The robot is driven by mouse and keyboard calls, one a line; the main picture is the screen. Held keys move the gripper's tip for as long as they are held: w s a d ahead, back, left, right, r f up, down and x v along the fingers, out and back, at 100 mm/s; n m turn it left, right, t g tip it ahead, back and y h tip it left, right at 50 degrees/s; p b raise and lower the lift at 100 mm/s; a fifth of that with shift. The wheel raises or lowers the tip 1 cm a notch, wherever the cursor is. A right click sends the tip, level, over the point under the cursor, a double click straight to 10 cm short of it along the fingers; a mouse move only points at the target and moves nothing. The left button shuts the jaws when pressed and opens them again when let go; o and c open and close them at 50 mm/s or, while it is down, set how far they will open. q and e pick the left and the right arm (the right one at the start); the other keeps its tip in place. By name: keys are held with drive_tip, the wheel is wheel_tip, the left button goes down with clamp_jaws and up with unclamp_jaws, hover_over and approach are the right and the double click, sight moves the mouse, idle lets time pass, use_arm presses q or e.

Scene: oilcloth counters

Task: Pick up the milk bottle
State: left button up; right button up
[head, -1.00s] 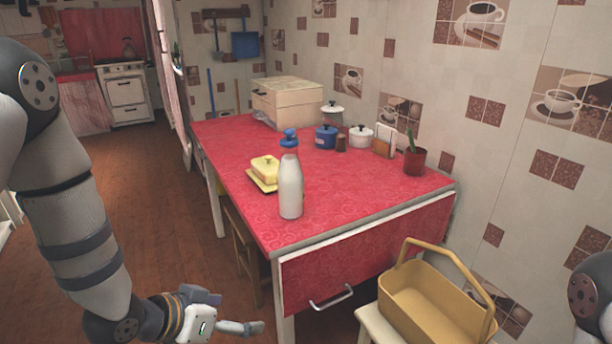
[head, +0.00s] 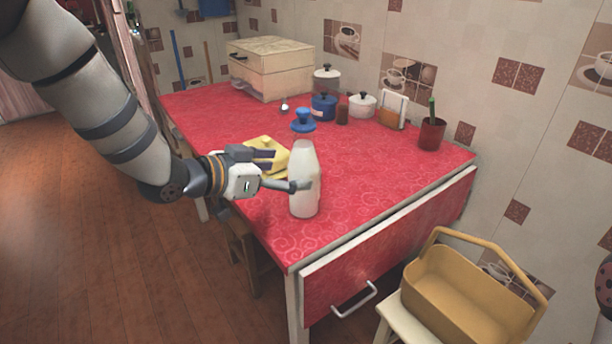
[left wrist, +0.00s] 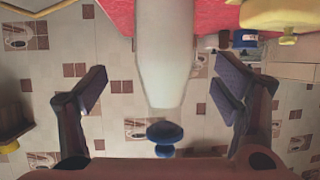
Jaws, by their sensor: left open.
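The white milk bottle (head: 304,200) stands upright on the red table near its front left corner. My left gripper (head: 285,171) is open at the bottle, with one finger passing in front of it and the other at its far left side in the head view. In the left wrist view, the bottle (left wrist: 165,50) lies between the two spread fingers (left wrist: 160,92), with a gap on both sides. My right gripper is not in view.
A yellow butter dish (head: 270,150) is close behind the gripper, partly hidden by it. Blue (head: 323,107) and white (head: 362,105) pots and a wooden box (head: 270,70) stand at the back. A yellow basket (head: 465,295) sits on a stool at the right. The table's front right is clear.

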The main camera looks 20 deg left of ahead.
sight(304, 172)
use_arm(q)
drive_tip(key=x, duration=0.4)
drive_tip(key=f+b+x, duration=0.1)
drive_tip(key=x, duration=0.1)
drive_tip(key=shift+w+a+f, duration=0.15)
drive_tip(key=shift+a, duration=0.1)
drive_tip(key=shift+w, duration=0.15)
drive_tip(key=shift+c, duration=0.6)
drive_tip(key=c, duration=1.9)
drive_tip(key=shift+r, duration=0.3)
clamp_jaws()
